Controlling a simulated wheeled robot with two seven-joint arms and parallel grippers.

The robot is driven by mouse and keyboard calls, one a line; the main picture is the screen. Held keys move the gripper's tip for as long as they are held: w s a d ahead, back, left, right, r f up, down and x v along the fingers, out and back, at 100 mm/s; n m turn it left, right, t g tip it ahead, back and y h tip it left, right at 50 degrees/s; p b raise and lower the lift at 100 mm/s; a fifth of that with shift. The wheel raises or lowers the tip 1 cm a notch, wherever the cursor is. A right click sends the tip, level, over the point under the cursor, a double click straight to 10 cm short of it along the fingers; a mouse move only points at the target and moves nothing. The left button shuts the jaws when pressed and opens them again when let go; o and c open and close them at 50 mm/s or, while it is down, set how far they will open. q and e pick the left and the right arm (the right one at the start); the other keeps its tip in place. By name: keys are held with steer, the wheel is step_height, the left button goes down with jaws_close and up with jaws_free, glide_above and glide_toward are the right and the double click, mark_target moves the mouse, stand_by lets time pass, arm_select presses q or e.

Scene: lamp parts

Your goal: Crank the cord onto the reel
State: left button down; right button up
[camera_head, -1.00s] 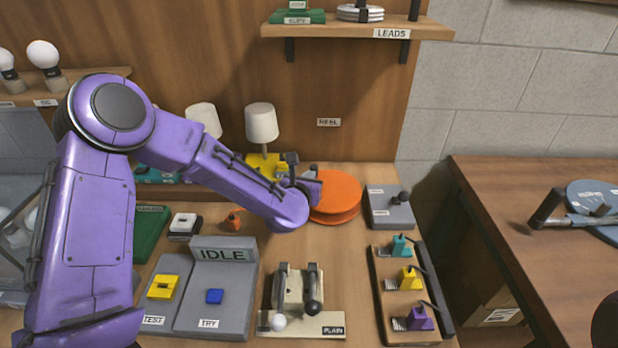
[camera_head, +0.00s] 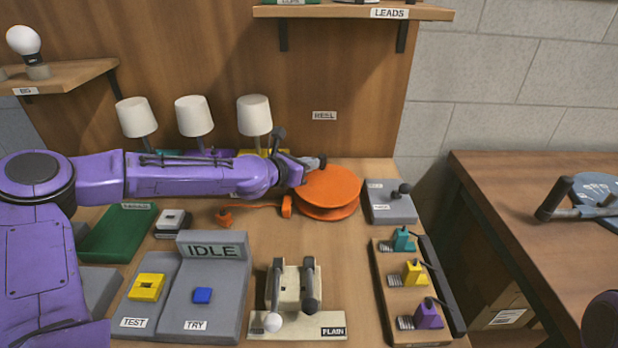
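The orange reel (camera_head: 328,190) lies flat on the bench, below the REEL label (camera_head: 324,115). An orange cord (camera_head: 254,207) runs left from it across the bench, past an orange block (camera_head: 286,206), to an orange plug-like end (camera_head: 224,216). My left gripper (camera_head: 312,163) is at the upper left edge of the reel. Its fingers are small and partly hidden by my wrist, so I cannot tell whether they are open or hold a crank. A purple rounded part of my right arm (camera_head: 602,320) shows at the lower right edge; its gripper is out of view.
A grey box with a dark lever (camera_head: 391,203) stands right of the reel. A tray (camera_head: 384,305) of coloured switches, a PLAIN lever stand (camera_head: 297,325) and the IDLE test stand (camera_head: 212,255) fill the front. White-shaded lamps (camera_head: 194,117) stand behind my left arm.

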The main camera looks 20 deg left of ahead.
arm_select(q)
steer(key=shift+w+d+b, duration=0.15)
steer(key=shift+w+b, duration=0.2)
steer(key=shift+w, duration=0.05)
steer(key=shift+w+d+b, duration=0.1)
steer(key=shift+w+b, duration=0.2)
steer(key=shift+w+d, duration=0.1)
steer(key=shift+w, duration=0.25)
steer(key=shift+w+d+b, duration=0.1)
steer(key=shift+d+b, duration=0.05)
steer(key=shift+b, duration=0.2)
steer(key=shift+w+d, duration=0.1)
steer(key=shift+r, duration=0.1)
